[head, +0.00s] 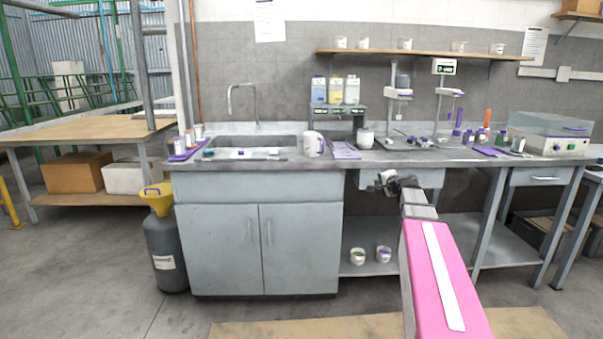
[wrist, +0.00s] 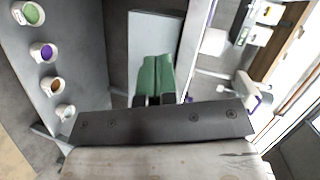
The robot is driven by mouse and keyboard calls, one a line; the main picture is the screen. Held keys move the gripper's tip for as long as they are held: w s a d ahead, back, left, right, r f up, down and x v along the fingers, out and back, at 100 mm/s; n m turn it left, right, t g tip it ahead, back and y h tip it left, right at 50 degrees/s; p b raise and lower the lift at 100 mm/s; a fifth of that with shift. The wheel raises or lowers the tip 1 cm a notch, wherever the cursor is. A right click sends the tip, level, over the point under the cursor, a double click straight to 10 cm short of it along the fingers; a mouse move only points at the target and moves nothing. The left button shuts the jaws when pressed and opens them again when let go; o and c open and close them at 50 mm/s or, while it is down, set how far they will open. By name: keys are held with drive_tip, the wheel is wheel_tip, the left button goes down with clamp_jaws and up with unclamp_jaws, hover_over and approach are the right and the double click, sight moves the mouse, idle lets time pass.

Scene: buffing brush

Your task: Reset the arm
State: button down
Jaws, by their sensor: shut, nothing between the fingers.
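My arm (head: 440,270), with its pink cover and white stripe, reaches from the lower right toward the front of the bench. My gripper (head: 380,180) is at its far end, in front of the bench's drawer and just below the worktop edge, to the right of the sink cabinet. In the wrist view its green fingers (wrist: 155,76) lie together with nothing between them. The gripper is small in the head view, and its exact gap to the drawer front cannot be told.
The bench worktop (head: 240,155) holds a sink, a white jug (head: 313,143), bottles and lab stands. A grey container with a yellow funnel (head: 158,201) stands left of the cabinet. The floor at front left is clear.

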drive_tip(key=s+a+f+n+g, duration=0.45)
drive_tip(key=s+a+f, duration=0.35)
drive_tip(key=f, duration=0.3)
drive_tip(key=s+a+f+n+g+h, duration=0.2)
drive_tip(key=s+f+n+g, duration=0.1)
drive_tip(key=s+f, duration=0.6)
drive_tip(key=s+a+f+n+g+h, duration=0.2)
drive_tip(key=s+f+g, duration=0.4)
drive_tip(key=s, duration=0.9)
wheel_tip(320, 180, down, 3)
drive_tip(key=shift+a+r+n+h, duration=0.1)
drive_tip(key=shift+a+n+h, duration=0.2)
drive_tip(key=shift+n+h, duration=0.5)
